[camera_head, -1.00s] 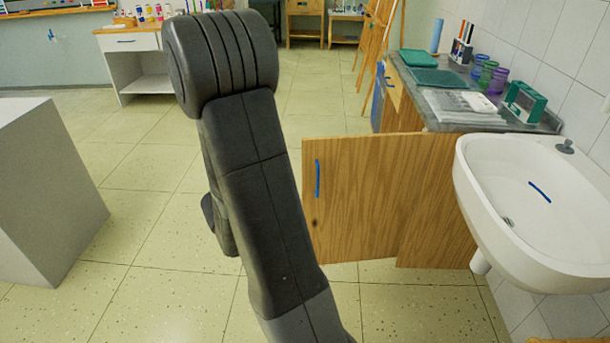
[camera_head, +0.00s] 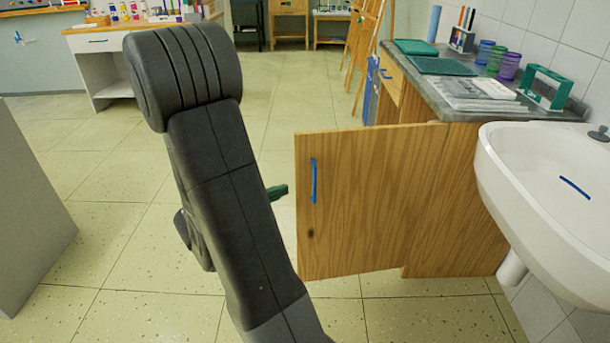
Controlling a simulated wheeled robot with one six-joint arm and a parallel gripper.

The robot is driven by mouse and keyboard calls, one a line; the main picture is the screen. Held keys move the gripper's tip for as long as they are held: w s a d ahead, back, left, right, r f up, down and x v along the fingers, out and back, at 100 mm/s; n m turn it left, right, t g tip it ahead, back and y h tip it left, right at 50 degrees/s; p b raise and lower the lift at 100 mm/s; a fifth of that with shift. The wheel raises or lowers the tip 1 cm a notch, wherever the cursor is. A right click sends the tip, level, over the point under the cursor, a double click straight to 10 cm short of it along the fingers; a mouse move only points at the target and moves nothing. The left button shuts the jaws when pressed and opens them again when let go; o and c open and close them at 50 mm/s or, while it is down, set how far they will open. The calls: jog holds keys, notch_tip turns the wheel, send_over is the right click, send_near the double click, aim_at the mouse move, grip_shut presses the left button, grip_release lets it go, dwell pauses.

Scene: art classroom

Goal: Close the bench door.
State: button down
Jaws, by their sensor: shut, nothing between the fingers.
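The bench door (camera_head: 360,210) is a wooden panel with a blue handle (camera_head: 314,181) near its left edge. It stands swung open from the wooden bench (camera_head: 465,205), facing me. My gripper (camera_head: 279,191) shows only in part, as a dark green tip sticking out to the right of my dark arm. The tip is left of the door's free edge, with a small gap of floor seen between them. The rest of the gripper is hidden behind my arm.
A white sink (camera_head: 545,200) juts out on the right, beside the bench. The bench top holds green trays (camera_head: 442,66), cups and a green rack (camera_head: 545,88). A grey block (camera_head: 30,215) stands at left. Open tiled floor lies between.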

jog(key=w+a+b+x, duration=0.2)
jog(key=b+x, duration=0.3)
jog(key=x, duration=0.7)
jog(key=shift+w+d+f, duration=0.2)
jog(key=shift+d+f, duration=0.05)
